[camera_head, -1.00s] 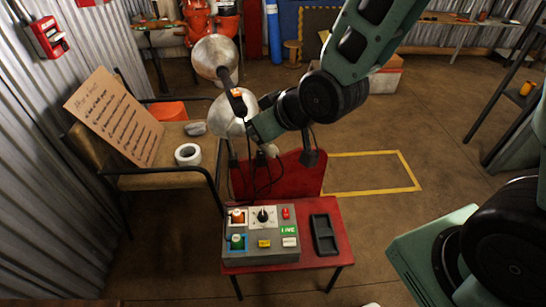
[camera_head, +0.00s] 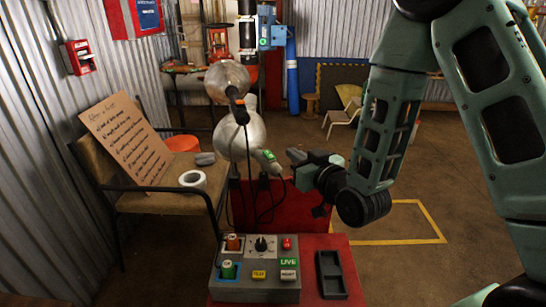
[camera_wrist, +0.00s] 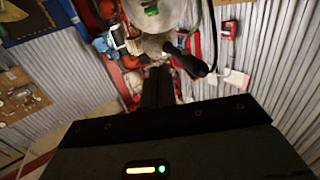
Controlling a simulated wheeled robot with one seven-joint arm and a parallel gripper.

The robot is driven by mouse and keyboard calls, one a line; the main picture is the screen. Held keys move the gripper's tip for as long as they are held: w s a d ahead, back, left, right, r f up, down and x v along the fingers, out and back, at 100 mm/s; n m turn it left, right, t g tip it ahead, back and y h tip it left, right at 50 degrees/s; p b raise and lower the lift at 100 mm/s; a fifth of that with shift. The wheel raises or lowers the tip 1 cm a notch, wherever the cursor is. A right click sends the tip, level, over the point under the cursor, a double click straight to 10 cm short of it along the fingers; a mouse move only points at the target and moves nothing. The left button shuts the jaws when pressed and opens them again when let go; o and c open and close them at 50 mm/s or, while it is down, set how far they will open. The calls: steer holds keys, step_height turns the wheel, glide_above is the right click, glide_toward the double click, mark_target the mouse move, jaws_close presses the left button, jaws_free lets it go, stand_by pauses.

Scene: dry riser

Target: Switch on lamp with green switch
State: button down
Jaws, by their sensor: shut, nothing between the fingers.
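Two silver lamps stand behind the red table. My gripper (camera_head: 292,156) is shut and empty, just right of the green switch, with a small gap apparent. In the wrist view, my black fingers (camera_wrist: 158,85) point up the picture. A green switch (camera_wrist: 151,9) shows beyond them at the top edge, beside a pale lamp shade (camera_wrist: 184,14).
A grey control box (camera_head: 257,292) with several coloured buttons and a black tray (camera_head: 330,275) sit on the red table (camera_head: 352,292). Cables (camera_head: 250,190) hang below the lamps. A chair (camera_head: 165,203) with a cardboard sign (camera_head: 125,140) and tape roll (camera_head: 193,180) stands left.

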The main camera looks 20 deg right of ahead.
steer(key=b, duration=0.3)
glide_above(272, 158)
steer(key=shift+s+d+f, duration=0.1)
steer(key=shift+s+f, duration=0.15)
steer(key=shift+s, duration=0.1)
steer(key=f, duration=0.2)
steer(key=shift+w+f+b, duration=0.2)
steer(key=shift+f+b, duration=0.15)
steer(key=shift+f, duration=0.05)
steer(key=shift+w+f, duration=0.1)
steer(key=shift+f, duration=0.45)
steer(key=shift+r, duration=0.1)
